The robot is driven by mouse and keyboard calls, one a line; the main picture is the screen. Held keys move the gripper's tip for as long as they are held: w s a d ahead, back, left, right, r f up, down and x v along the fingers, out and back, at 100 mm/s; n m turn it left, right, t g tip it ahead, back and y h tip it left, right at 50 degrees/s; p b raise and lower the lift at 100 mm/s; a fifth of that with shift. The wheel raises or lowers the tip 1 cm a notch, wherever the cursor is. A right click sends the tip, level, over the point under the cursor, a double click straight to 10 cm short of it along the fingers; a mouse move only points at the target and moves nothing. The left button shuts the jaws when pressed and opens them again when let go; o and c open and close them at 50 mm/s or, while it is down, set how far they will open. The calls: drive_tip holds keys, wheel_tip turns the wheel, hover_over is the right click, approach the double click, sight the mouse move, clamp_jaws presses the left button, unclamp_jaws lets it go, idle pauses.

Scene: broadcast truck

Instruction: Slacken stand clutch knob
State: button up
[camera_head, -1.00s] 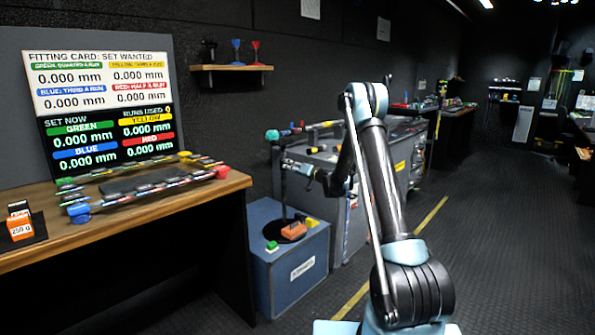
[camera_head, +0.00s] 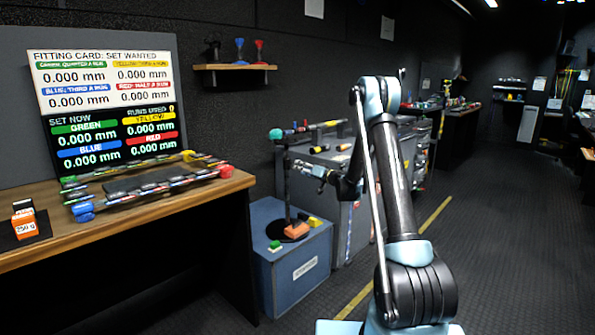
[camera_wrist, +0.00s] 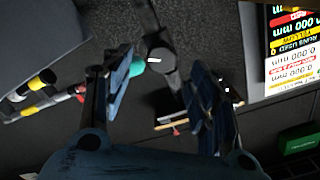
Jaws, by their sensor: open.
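A thin dark stand rises from a round base (camera_head: 296,231) on the blue box. A teal rounded knob (camera_head: 276,134) sits at its top; it also shows in the wrist view (camera_wrist: 137,66). A dark grey round fitting (camera_wrist: 162,58) with a stem lies beside the teal knob. I cannot tell for sure which is the clutch knob. My gripper (camera_head: 309,168) is open beside the upper stand, to its right. In the wrist view the fitting lies between the lines of my two fingers (camera_wrist: 163,80), with no clear contact. The fingers partly hide the teal knob.
A blue box (camera_head: 290,270) carries the stand base, with an orange block and small green and yellow pieces. A wooden bench (camera_head: 150,210) with a fitting card screen (camera_head: 105,110) stands left. A grey cabinet (camera_head: 350,230) stands behind my gripper. The floor at right is clear.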

drive_tip(key=v, duration=0.6)
drive_tip(key=shift+s+d, duration=0.2)
drive_tip(key=s+d+r+g+h, duration=0.2)
drive_tip(key=s+r, duration=0.1)
drive_tip(key=s, duration=0.6)
drive_tip(key=s+d+r+g+h, duration=0.1)
drive_tip(key=s+d+r, duration=0.1)
drive_tip(key=s, duration=0.6)
drive_tip(key=s+d+r+g+h, duration=0.2)
drive_tip(key=s+r, duration=0.1)
drive_tip(key=s, duration=0.6)
drive_tip(key=s+d+f+m+g+h, duration=0.1)
drive_tip(key=s+d+f+h, duration=0.2)
drive_tip(key=s+d, duration=0.3)
drive_tip(key=s+d+f+m+g+h, duration=0.1)
drive_tip(key=s+d+f+h, duration=0.2)
drive_tip(key=s, duration=1.3)
drive_tip(key=s+d+f+m+g+h, duration=0.1)
drive_tip(key=s+d+f+h, duration=0.2)
drive_tip(key=s+d+f, duration=0.3)
drive_tip(key=s+d, duration=0.3)
drive_tip(key=s, duration=0.2)
drive_tip(key=shift+s+g, duration=0.25)
drive_tip(key=shift+g, duration=0.15)
drive_tip(key=shift+w+f, duration=0.15)
drive_tip(key=shift+w, duration=0.3)
